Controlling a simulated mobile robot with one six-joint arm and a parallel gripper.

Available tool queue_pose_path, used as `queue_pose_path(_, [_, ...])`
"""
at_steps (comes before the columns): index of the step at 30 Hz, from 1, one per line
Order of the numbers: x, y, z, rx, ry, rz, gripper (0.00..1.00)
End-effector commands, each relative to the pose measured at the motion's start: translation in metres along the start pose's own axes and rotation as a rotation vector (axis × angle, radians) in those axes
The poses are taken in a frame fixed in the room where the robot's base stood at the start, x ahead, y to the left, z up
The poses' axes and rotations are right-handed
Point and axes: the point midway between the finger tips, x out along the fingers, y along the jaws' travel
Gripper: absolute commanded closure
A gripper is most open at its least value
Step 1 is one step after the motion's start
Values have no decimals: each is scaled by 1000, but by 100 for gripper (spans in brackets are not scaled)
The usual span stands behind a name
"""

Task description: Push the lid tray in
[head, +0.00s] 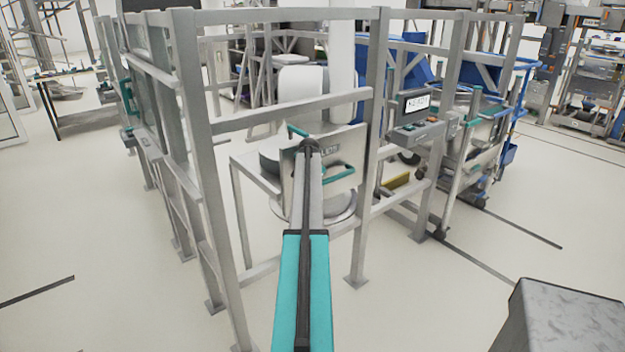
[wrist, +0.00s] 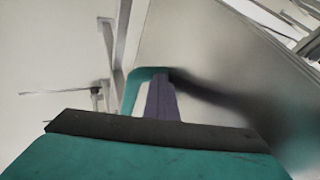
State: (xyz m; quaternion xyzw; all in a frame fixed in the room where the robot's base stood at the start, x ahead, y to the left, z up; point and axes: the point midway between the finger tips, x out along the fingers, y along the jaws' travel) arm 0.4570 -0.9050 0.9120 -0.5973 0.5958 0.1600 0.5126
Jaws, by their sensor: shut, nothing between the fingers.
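The lid tray (head: 346,152) has a grey metal front panel with a label and teal handles. It sits inside the metal frame, in the middle of the head view. In the wrist view, the shut fingers (wrist: 162,100) are beside a teal handle (wrist: 134,88), close to the metal panel (wrist: 225,60). Whether they touch the panel or handle, I cannot tell.
Metal posts (head: 368,140) and rails of the frame stand around the tray, close to my arm on both sides. A control box with a display (head: 417,103) is on the right. A blue cart (head: 510,110) stands further right.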

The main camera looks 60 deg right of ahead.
Motion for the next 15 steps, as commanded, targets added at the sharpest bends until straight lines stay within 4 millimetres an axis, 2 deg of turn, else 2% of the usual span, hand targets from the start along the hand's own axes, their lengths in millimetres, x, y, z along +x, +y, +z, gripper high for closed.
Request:
queue_pose_path(1, [0,-5,-2,1,6,-12,100])
queue_pose_path(10, [-1,-6,-3,2,6,-14,100])
queue_pose_path(15, [-10,-8,-2,1,6,-15,100])
